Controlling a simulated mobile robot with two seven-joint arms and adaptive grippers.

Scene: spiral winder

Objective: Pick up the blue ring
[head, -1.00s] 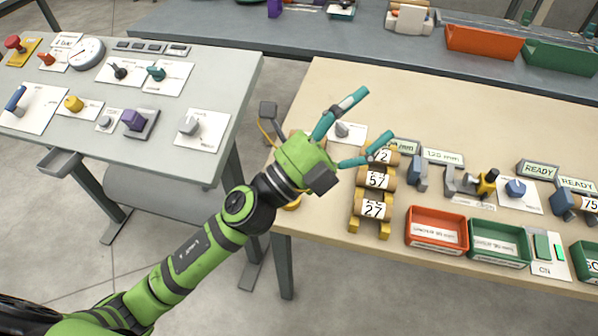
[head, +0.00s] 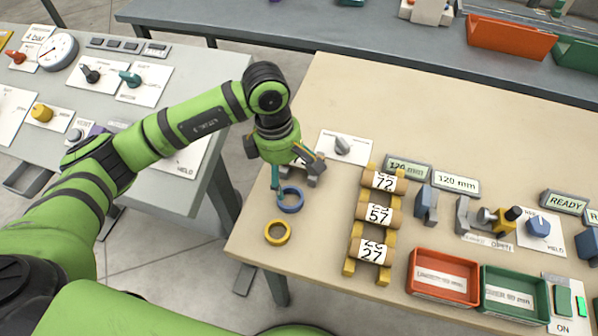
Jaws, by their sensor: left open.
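The blue ring (head: 291,200) lies flat near the left edge of the beige table, just behind a yellow ring (head: 278,232). My left gripper (head: 295,186) is above the blue ring, pointing down, with its fingers spread. One teal finger reaches down to the left rim of the ring and hides a bit of it; I cannot tell if it touches. The other finger is to the right and farther back, partly hidden by the gripper body. Nothing shows between the fingers. My right gripper is not in view.
Right of the rings, a yellow rack (head: 352,267) holds several numbered rolls. A white card with a grey knob (head: 343,146) lies behind the gripper. A red bin (head: 443,251) and a green bin (head: 514,268) stand at the front. The table's back left is clear.

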